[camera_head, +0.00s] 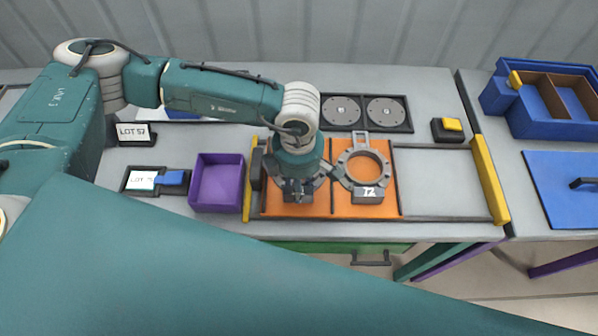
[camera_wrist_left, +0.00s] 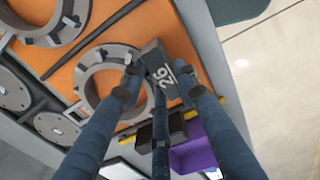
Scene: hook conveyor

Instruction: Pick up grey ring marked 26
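The grey ring marked 26 (camera_wrist_left: 92,72) lies on the orange panel, with its block-shaped tab (camera_wrist_left: 160,68) showing the number in the left wrist view. In the head view my arm covers most of this ring. My left gripper (camera_head: 298,192) is low over the tab. In the left wrist view its fingers (camera_wrist_left: 160,82) straddle the tab, close to its sides. I cannot tell whether they press on it. My right gripper is not in view.
A purple bin (camera_head: 218,207) stands left, beside a yellow rail (camera_head: 248,190). A grey bay (camera_head: 440,182) at right is empty. Two discs (camera_head: 341,110) lie behind.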

